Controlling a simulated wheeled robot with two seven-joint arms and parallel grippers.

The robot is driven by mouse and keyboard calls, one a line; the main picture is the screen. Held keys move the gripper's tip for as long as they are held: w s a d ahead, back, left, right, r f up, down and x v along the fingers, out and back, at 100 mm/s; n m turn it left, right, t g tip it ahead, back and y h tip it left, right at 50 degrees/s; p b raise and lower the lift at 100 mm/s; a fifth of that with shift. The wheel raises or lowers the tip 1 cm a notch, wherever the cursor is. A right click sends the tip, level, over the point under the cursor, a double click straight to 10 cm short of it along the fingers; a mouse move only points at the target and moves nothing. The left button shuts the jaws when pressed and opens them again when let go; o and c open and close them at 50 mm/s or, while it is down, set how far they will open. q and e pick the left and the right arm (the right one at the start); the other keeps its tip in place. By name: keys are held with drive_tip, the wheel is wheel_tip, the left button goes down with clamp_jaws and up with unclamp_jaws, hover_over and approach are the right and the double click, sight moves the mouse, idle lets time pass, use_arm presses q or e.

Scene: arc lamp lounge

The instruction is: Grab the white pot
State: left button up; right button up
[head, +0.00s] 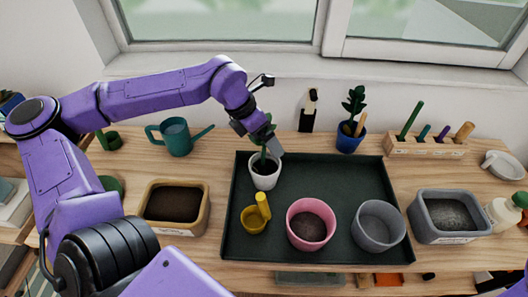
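The white pot (265,181) stands upright near the left back of the dark green tray (345,170). A small green plant (264,155) grows in the dark soil inside it. My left arm reaches in from the left, and its gripper (266,142) is directly over the pot, pointing down around the plant. One grey finger shows to the right of the leaves. The other is partly hidden, so its opening and any contact with the plant or rim are unclear. My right gripper is out of view.
A tan soil bin (172,231) is left, a grey bin (448,236) right. Behind are a teal watering can (178,138), a blue pot (347,142) and a tool rack (425,148).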

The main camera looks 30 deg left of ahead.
use_arm(q)
drive_tip(key=c, duration=1.2)
